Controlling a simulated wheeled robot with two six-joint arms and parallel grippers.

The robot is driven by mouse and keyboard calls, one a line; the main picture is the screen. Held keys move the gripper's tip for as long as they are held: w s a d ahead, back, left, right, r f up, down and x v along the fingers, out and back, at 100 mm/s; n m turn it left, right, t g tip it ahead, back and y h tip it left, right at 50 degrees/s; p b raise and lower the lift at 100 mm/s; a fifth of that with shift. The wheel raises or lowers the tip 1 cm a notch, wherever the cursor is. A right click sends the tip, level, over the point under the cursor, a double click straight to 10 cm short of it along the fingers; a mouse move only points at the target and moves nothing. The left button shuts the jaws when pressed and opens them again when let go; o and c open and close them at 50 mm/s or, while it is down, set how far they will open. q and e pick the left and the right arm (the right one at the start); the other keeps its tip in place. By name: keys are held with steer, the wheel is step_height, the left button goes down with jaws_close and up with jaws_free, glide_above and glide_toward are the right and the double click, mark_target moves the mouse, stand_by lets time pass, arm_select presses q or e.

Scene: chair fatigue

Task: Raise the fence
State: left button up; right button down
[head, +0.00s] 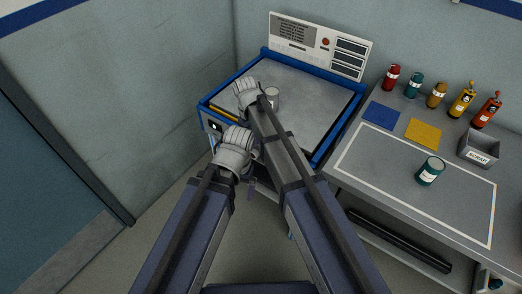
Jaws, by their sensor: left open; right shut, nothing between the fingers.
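A blue-framed test machine (330,149) with a flat grey bed (305,82) stands against the back wall. No upright fence is clear to see around the bed; which part is the fence I cannot tell. My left gripper (236,146) is open, in front of the machine's front left part, and hides some of its front edge. My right gripper (247,92) is shut and empty, farther up, over the left part of the bed. Whether either gripper touches the machine I cannot tell.
A grey can-like cylinder (272,98) shows beside my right gripper. A control panel (320,44) stands behind the bed. The bench (390,165) at right carries several coloured bottles, a green can (430,171) and a scrap box (478,148). Floor at left is clear.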

mark_target(258, 156)
steer(key=f+b, duration=0.6)
steer(key=d+f+b, duration=0.1)
steer(key=f+b, duration=0.2)
steer(key=shift+f+b, duration=0.3)
steer(key=shift+f, duration=0.1)
steer(key=shift+s+d, duration=0.1)
steer(key=shift+s, duration=0.05)
steer(key=shift+s+d+r+p, duration=0.45)
steer(key=shift+s+d, duration=0.15)
steer(key=shift+s, duration=0.05)
steer(key=shift+s+d+r+p, duration=0.4)
steer(key=shift+s+d, duration=0.15)
steer(key=shift+s, duration=0.05)
steer(key=shift+w, duration=0.15)
